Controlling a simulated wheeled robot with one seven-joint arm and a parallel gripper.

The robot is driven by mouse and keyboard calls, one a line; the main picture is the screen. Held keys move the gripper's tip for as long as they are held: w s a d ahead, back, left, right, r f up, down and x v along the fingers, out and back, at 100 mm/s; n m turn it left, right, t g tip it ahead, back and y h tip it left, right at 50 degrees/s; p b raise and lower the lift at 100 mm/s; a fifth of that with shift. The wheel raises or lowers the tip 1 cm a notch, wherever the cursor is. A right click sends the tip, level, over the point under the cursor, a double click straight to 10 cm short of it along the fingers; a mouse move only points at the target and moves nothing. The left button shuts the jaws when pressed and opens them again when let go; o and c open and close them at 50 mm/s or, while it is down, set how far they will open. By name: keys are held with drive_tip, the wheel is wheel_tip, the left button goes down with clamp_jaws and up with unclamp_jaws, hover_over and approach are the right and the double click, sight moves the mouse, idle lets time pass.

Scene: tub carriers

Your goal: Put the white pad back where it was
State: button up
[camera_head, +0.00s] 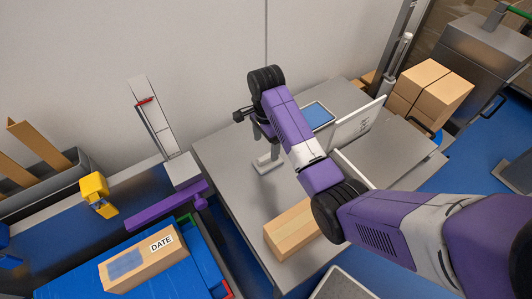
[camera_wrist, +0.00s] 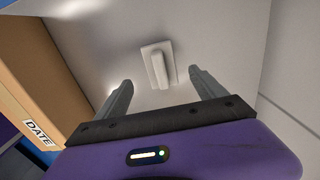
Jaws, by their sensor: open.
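The white pad (camera_head: 267,164) lies on the grey table, a pale flat plate with a raised bar on top. In the wrist view the pad (camera_wrist: 148,48) lies beyond the fingertips, roughly in the gap between them. My gripper (camera_head: 264,136) points down over the pad, with its fingers spread and nothing between them. The open fingers also show in the wrist view (camera_wrist: 160,86). They appear apart from the pad.
A cardboard box (camera_head: 290,228) stands on the grey table (camera_head: 225,160) near my arm; it shows in the wrist view (camera_wrist: 40,75). A blue-topped tray (camera_head: 318,115) and a white panel (camera_head: 358,124) stand behind. Left are a DATE box (camera_head: 125,272) and a purple bar (camera_head: 165,207).

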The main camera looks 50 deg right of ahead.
sight(266, 156)
drive_tip(key=shift+r, duration=2.2)
